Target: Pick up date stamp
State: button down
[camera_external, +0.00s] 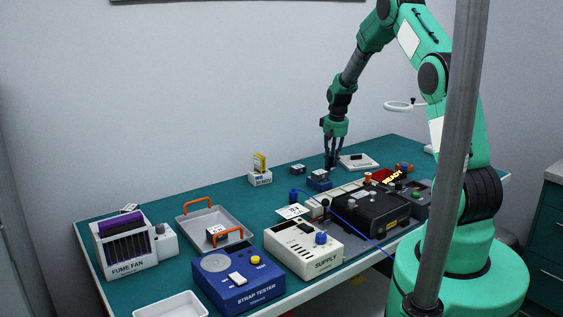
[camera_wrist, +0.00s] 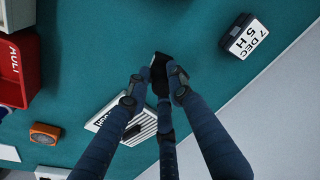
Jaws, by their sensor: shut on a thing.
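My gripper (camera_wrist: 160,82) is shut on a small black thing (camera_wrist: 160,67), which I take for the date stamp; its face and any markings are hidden. The fingers close around it from both sides and from below in the wrist view. In the external view my gripper (camera_external: 331,160) points down at the back of the green bench, just left of a white log pad. The held thing is too small and dark there to tell apart from the fingers. I cannot tell whether it touches the bench.
A black block reading "7 DEC" (camera_wrist: 243,37) stands apart, toward the wall. The log pad (camera_external: 360,162) lies close by the fingers. A red case marked MULTI (camera_wrist: 24,75) and an orange block (camera_wrist: 44,133) lie left in the wrist view. A black instrument (camera_external: 368,212) stands in front.

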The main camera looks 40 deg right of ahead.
notch_tip(320, 180, up, 7)
jog(key=shift+r+p, duration=0.2)
jog(key=shift+p, duration=0.3)
